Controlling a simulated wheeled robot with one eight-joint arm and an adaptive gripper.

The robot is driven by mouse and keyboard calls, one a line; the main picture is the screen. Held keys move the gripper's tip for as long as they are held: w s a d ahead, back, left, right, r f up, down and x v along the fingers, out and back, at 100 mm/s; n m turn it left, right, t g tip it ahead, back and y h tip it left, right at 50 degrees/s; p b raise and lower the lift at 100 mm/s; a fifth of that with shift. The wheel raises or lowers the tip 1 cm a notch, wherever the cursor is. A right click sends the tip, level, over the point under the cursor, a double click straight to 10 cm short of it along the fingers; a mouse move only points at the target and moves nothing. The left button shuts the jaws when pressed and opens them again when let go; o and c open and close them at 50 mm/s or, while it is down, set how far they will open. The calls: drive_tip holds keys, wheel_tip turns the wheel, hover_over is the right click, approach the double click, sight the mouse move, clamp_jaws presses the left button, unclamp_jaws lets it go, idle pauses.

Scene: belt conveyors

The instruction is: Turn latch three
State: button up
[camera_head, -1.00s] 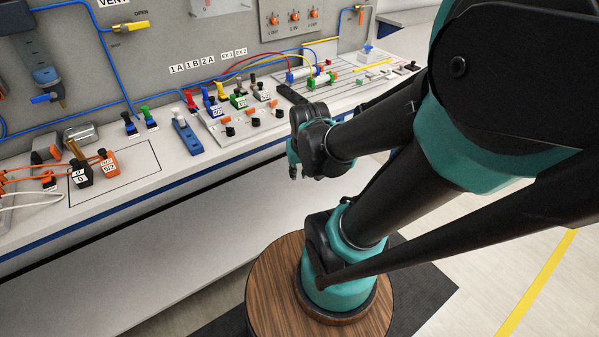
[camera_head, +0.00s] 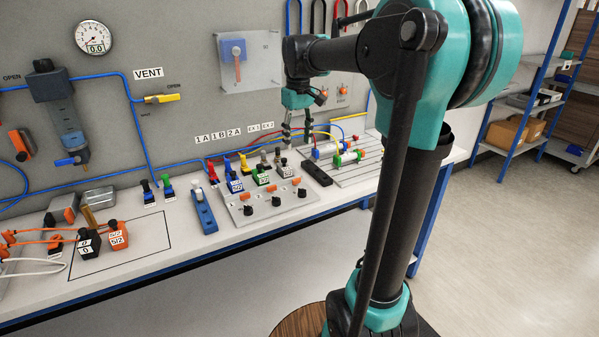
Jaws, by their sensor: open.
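Below stands a grey valve block (camera_head: 232,214) with orange levers and black knobs. Coloured connectors (camera_head: 235,181) and red, blue and yellow hoses lie near my gripper. A panel with an orange handle (camera_head: 237,70) is at upper left. A blue shelf rack (camera_head: 522,118) is at right.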

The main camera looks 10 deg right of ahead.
sight(296, 178)
drive_tip(key=shift+n, duration=0.3)
drive_tip(key=f, duration=0.5)
drive_tip(key=w+f, duration=0.1)
drive_tip(key=f, duration=0.3)
drive_tip(key=w+f, duration=0.1)
drive_tip(key=f, duration=0.4)
drive_tip(key=shift+w+a+f, duration=0.1)
drive_tip(key=shift+f, duration=0.2)
drive_tip(key=shift+c, duration=0.2)
clamp_jaws()
drive_tip(key=shift+m, duration=1.1)
drive_tip(key=shift+o, duration=0.2)
unclamp_jaws()
drive_tip(key=shift+r, duration=0.1)
